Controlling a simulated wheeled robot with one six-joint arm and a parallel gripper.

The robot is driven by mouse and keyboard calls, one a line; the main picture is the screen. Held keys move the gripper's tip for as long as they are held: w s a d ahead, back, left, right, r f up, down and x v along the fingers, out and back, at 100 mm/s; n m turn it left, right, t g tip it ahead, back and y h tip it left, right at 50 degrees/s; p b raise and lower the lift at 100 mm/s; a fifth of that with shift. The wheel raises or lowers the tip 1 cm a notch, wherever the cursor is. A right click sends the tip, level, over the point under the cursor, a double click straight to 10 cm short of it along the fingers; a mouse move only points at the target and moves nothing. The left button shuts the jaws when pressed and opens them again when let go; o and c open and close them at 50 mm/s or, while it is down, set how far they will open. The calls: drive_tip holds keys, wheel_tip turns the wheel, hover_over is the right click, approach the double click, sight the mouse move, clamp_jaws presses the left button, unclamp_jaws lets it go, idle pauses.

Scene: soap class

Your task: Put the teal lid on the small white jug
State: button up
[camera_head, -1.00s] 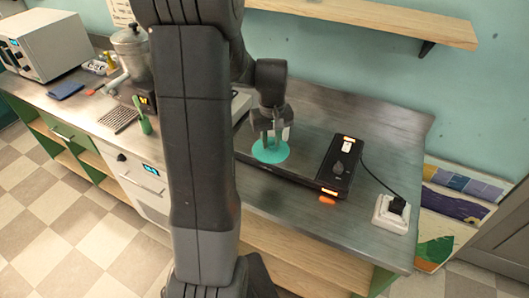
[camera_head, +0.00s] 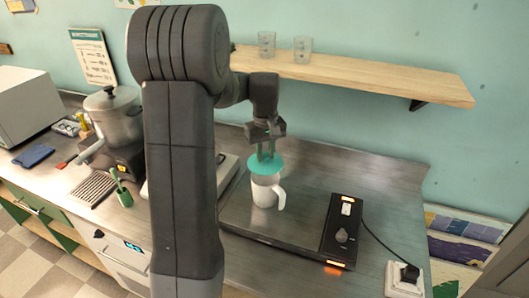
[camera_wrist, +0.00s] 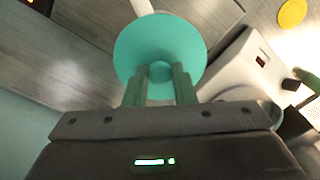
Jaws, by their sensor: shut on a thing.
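My gripper (camera_head: 266,150) points down with its fingers closed on the knob of the teal lid (camera_head: 257,165). The lid is a flat round disc, roughly level, directly over the small white jug (camera_head: 263,194).
The hotplate (camera_head: 300,235) has a control panel with a knob (camera_head: 341,234) on its right. A white power socket (camera_head: 403,280) stands farther right. A wooden shelf (camera_head: 360,75) with two glasses (camera_head: 302,49) hangs behind. A metal pot machine (camera_head: 118,125) is at left.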

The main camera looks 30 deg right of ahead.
sight(265, 163)
drive_tip(key=shift+f+b, duration=1.7)
drive_tip(key=shift+f, duration=1)
drive_tip(key=o, duration=1)
drive_tip(key=shift+o, duration=0.2)
drive_tip(key=shift+r, duration=0.15)
wheel_tip(265, 163, up, 14)
drive_tip(key=shift+f+b, duration=0.2)
drive_tip(key=shift+b, duration=0.35)
drive_tip(key=shift+f, duration=0.15)
